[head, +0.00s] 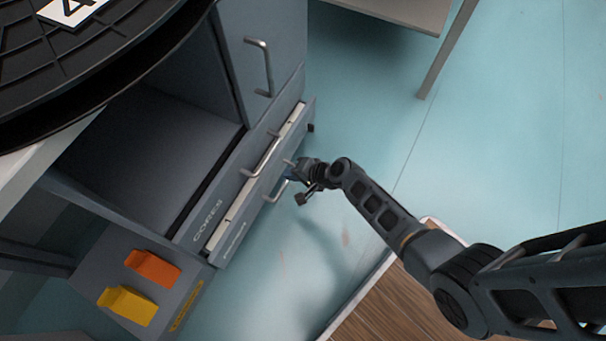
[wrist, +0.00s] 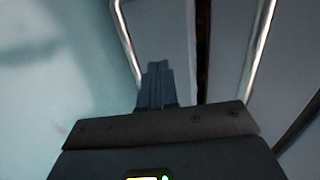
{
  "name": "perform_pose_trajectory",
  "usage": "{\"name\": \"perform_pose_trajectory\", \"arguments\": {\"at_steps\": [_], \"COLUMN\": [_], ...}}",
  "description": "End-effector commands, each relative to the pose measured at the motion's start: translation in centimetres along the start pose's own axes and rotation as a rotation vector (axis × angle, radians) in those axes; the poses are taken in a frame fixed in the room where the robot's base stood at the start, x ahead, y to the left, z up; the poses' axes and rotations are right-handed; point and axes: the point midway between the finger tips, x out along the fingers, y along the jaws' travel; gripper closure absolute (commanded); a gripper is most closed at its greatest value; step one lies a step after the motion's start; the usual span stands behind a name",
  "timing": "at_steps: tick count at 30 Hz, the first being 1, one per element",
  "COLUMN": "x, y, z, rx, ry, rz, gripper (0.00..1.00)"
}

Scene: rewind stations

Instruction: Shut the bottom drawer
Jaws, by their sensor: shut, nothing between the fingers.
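The grey bottom drawer (head: 234,244) stands slightly out of the cabinet, with a pale strip of its inside showing behind its front. Its bar handle (head: 273,188) faces the open floor. My gripper (head: 289,175) is at the drawer's front, close beside this handle. In the wrist view my gripper's fingers (wrist: 156,82) are shut together and empty, beside one metal handle bar (wrist: 124,40). A dark gap (wrist: 203,50) runs between two grey fronts there. I cannot tell whether the fingertips touch the drawer front.
The drawer marked CORES (head: 208,222) is just above, with its own handle (head: 262,158). A cabinet door (head: 262,45) is beyond. Orange (head: 153,268) and yellow (head: 127,304) blocks are at lower left. A black reel (head: 80,60) covers the upper left. Teal floor (head: 370,130) is clear.

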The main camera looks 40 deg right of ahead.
Motion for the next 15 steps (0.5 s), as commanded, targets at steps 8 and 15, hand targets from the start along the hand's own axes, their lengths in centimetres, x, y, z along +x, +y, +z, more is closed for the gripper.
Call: {"name": "perform_pose_trajectory", "arguments": {"at_steps": [8,15], "x": [2.4,2.8], "y": [-2.4,-2.8], "z": [0.0,0.1], "rx": [-0.001,0.000], "ry": [-0.001,-0.001], "rz": [-0.001,0.000], "gripper": [1.00,1.00]}}
